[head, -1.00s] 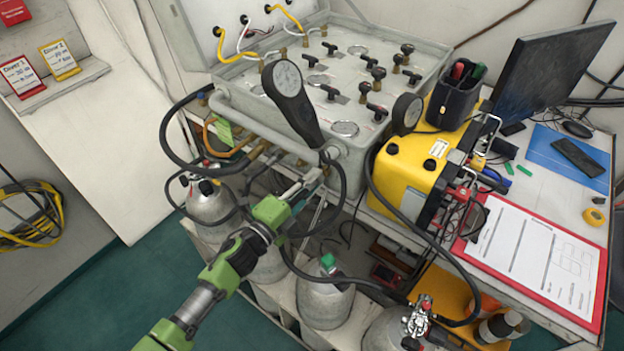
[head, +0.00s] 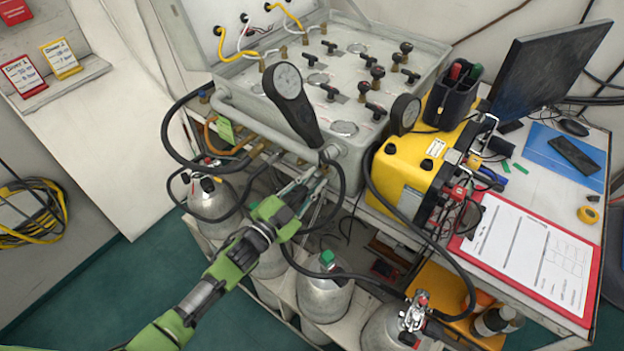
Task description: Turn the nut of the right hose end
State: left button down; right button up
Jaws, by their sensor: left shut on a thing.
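My left gripper (head: 312,181) reaches up from the lower left to the front of the grey air panel (head: 352,158). Its jaws are shut at the right hose end, just below the panel's front face. The nut there is small and mostly hidden by the fingers, and I cannot make out its angle. A black hose (head: 341,188) arches beside the fingertips from the panel front. My right gripper is not in view.
A black-cased gauge (head: 290,100) stands just above the gripper. Silver cylinders (head: 325,298) stand below, one green-capped. A yellow case (head: 405,170) and a red clipboard (head: 580,318) are on the right. Looping hoses crowd the space around the gripper.

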pick_arm(q)
jog(key=shift+f+n, duration=0.1)
jog(key=shift+n, duration=0.4)
jog(key=c, duration=1.8)
grip_release()
jog(key=shift+c, duration=0.2)
jog(key=v, duration=1.2)
jog(key=shift+w, duration=0.1)
